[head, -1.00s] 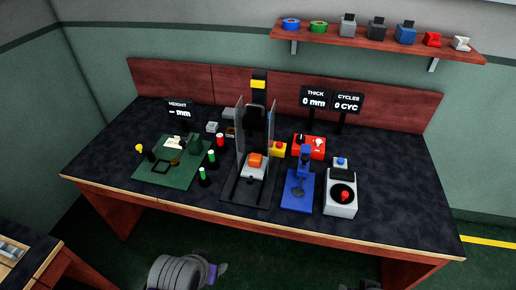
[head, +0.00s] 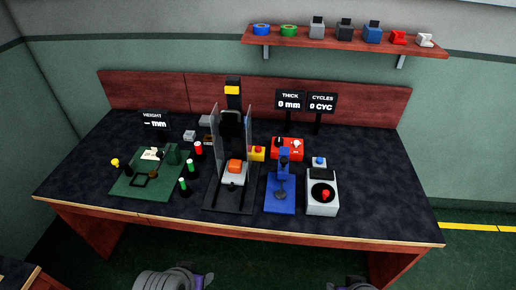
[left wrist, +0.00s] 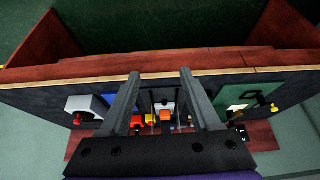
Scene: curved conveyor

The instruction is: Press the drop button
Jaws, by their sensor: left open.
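No label on any button is readable, so I cannot tell which is the drop button. A yellow box with a red button (head: 257,152) stands just right of a black tower (head: 232,120) with clear side panels. Inside the tower an orange block (head: 234,167) sits on a light base. A blue button (head: 319,161) sits on a grey unit (head: 320,205) farther right. In the left wrist view my left gripper (left wrist: 160,73) is open and empty, short of the table's front edge and apart from the devices. My right gripper is not visible; only arm parts show at the bottom of the head view.
A blue press (head: 281,190) and a red box (head: 285,147) stand near the tower. A green board (head: 128,185) and several coloured-top cylinders are at left. The table's front edge (head: 230,235) lies between my arms and the devices. The front right tabletop (head: 385,215) is clear.

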